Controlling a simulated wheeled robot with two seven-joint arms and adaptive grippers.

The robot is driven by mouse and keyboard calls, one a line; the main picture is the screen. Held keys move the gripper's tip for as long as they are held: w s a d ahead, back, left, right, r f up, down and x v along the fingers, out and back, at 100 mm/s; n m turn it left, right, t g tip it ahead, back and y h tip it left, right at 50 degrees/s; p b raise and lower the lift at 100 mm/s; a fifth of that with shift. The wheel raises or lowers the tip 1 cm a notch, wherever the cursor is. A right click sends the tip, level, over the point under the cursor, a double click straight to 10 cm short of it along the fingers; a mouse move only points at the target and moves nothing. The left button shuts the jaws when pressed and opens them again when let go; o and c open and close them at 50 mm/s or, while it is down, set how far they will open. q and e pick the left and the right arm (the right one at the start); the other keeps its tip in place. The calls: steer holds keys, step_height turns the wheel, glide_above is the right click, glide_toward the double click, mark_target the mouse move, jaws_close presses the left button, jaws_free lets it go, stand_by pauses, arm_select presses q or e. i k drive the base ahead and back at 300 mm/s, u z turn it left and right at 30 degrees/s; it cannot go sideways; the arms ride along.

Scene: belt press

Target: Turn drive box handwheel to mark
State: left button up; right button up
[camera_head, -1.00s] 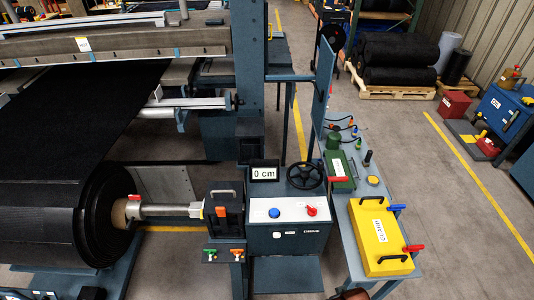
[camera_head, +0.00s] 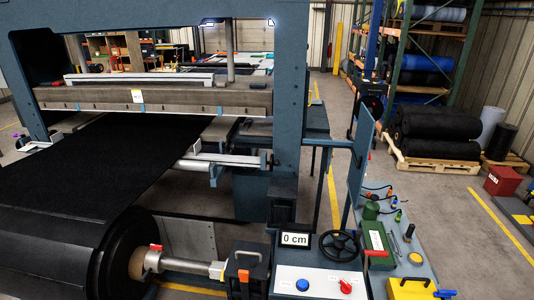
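The drive box (camera_head: 313,275) stands at the bottom centre, with a light top panel. Its black handwheel (camera_head: 340,246) sits at the back right of the top, with spokes and a hub. A display reading "0 cm" (camera_head: 295,239) stands left of the wheel. A blue button (camera_head: 302,285) and a red switch (camera_head: 346,286) are on the panel. I cannot make out a mark on the wheel at this size. Neither of my grippers is in view.
A side bench (camera_head: 413,262) to the right holds a green box (camera_head: 376,244) and a yellow case (camera_head: 412,290). Grey floor is open farther right.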

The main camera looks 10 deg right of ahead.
mark_target(339, 246)
steer(key=z, duration=0.5)
steer(key=k, duration=1.25)
steer(key=z, duration=1.2)
steer(key=i, duration=1.45)
steer(key=u, duration=0.9)
steer(key=i, duration=0.4)
steer(key=u, duration=0.35)
